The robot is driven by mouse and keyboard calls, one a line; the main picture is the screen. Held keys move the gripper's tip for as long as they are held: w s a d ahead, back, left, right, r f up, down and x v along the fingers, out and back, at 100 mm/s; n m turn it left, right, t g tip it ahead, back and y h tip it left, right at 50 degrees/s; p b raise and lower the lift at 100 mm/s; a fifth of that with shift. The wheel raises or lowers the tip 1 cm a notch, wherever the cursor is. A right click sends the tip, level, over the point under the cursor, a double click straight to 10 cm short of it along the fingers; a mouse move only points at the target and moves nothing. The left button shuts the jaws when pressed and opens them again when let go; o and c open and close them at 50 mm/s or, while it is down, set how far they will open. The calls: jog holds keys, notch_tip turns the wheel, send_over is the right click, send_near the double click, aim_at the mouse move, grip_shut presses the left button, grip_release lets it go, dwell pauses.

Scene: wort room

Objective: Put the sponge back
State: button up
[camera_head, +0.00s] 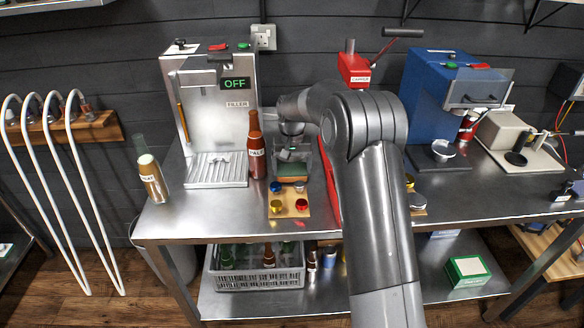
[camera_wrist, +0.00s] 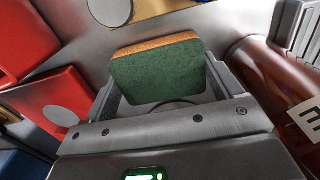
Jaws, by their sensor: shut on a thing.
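The sponge (camera_wrist: 158,72) has a green face and an orange-tan edge. My gripper (camera_wrist: 165,88) is shut on it, with one finger at each side in the wrist view. In the head view the sponge (camera_head: 291,172) shows as a green and tan block under my wrist, over the counter behind the wooden cap board. My gripper (camera_head: 292,162) points down there. I cannot tell whether the sponge touches the counter. No marked resting place for it is clearly visible.
A brown bottle (camera_head: 256,155) stands close left of my gripper; it also shows in the wrist view (camera_wrist: 275,85). The red capper (camera_head: 354,68) is close on the right. The wooden board (camera_head: 290,212) with coloured caps lies in front. The filler (camera_head: 215,110) stands left.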

aim_at(292, 169)
jog(key=shift+f, duration=0.2)
jog(key=o, duration=0.9)
notch_tip(292, 169, up, 12)
jog(key=shift+r, duration=0.2)
